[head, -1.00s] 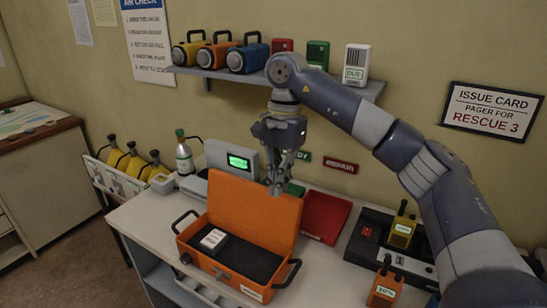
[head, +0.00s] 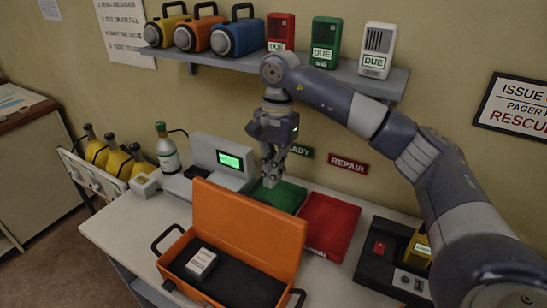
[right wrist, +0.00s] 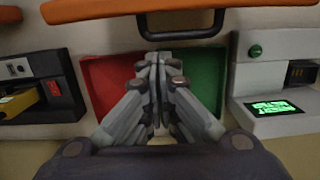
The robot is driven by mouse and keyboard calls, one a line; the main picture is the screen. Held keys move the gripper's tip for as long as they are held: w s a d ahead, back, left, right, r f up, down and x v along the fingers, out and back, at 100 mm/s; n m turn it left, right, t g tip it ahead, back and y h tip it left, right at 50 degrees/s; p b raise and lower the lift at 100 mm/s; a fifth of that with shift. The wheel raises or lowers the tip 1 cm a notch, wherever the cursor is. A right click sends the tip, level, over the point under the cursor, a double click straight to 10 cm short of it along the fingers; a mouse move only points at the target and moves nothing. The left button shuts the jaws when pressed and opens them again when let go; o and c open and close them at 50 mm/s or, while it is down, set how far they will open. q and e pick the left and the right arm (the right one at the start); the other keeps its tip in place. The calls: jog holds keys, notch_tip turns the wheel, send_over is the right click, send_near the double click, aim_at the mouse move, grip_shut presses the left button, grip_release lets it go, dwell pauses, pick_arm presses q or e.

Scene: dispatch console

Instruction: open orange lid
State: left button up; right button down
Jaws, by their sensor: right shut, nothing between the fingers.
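The orange case (head: 172,262) stands on the white counter with its orange lid (head: 245,228) raised upright at its back. A dark handle (right wrist: 181,32) shows by the lid's edge (right wrist: 160,10) at the top of the right wrist view. My right gripper (head: 269,184) is behind the lid, over the green tray (head: 290,192). Its fingers (right wrist: 158,60) are together and empty, apart from the lid in the right wrist view. A white labelled box (head: 201,263) lies in the case's dark interior. My left gripper is not in view.
The red tray (head: 329,222) is right of the green one. A grey device with a lit screen (head: 230,161) stands to the left. A dark charger unit (head: 375,262) stands at the right.

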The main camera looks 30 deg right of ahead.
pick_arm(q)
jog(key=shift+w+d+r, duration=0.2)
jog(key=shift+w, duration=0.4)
pick_arm(e)
jog(key=a+f, duration=0.1)
jog(key=s+a+f, duration=0.1)
jog(key=shift+s+a+f, duration=0.1)
jog(key=shift+a+f, duration=0.1)
jog(key=shift+f, duration=0.1)
notch_tip(320, 180, up, 12)
jog(key=d, duration=0.1)
jog(key=shift+w, duration=0.4)
jog(key=shift+d, duration=0.1)
